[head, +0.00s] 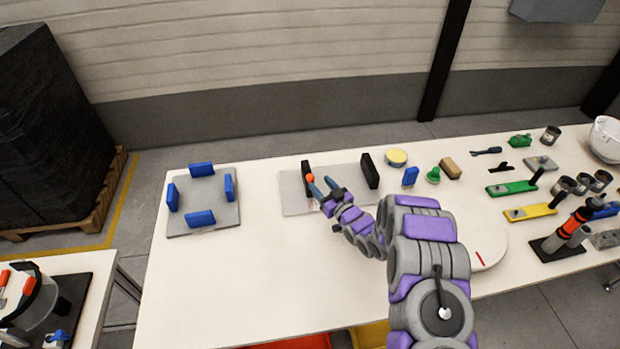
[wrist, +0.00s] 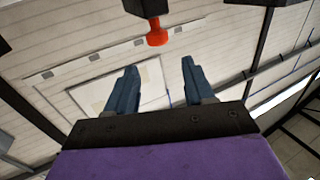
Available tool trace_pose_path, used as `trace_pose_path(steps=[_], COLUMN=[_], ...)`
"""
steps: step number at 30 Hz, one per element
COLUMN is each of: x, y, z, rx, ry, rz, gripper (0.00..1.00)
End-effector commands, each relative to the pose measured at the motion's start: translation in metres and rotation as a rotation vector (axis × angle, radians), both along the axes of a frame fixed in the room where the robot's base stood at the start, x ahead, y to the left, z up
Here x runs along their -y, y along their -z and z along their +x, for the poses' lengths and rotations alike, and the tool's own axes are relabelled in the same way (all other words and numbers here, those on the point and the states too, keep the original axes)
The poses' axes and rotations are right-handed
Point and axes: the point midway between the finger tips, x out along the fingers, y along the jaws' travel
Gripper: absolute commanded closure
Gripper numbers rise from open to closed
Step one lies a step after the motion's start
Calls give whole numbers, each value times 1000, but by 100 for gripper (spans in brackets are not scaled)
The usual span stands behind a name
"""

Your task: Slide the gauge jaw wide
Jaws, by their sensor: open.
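The gauge is a grey plate (head: 290,205) on the white table with two upright black jaws. The left jaw (head: 305,172) carries an orange-red knob (head: 310,178); the right jaw (head: 370,170) stands near the plate's right end, with a wide gap between them. My gripper (head: 321,182) is open and empty, close to the knob. In the wrist view the knob (wrist: 157,36) hangs beneath a dark block at the top, just beyond the open fingertips (wrist: 159,65) and roughly centred between them. I see no contact. My arm hides part of the plate's front.
A grey plate with several blue blocks (head: 201,219) lies to the left. To the right are a yellow-topped round tin (head: 396,157), a blue block (head: 410,177), a green knobbed piece (head: 433,175) and a white disc (head: 488,248). The table's front left is clear.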

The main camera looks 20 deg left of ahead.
Motion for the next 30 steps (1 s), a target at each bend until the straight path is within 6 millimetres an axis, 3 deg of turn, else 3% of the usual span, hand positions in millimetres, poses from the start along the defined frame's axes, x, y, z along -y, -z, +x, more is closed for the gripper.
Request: trace_pose_path(steps=[3,9,15,30], x=[-3,-33,-51,-59], y=[23,19,19,17], z=[0,21,36,43], rx=[-2,1,0,-3], ry=[-1,-4,-1,1], rz=[-1,-2,-3,-2], gripper=[47,47,47,47])
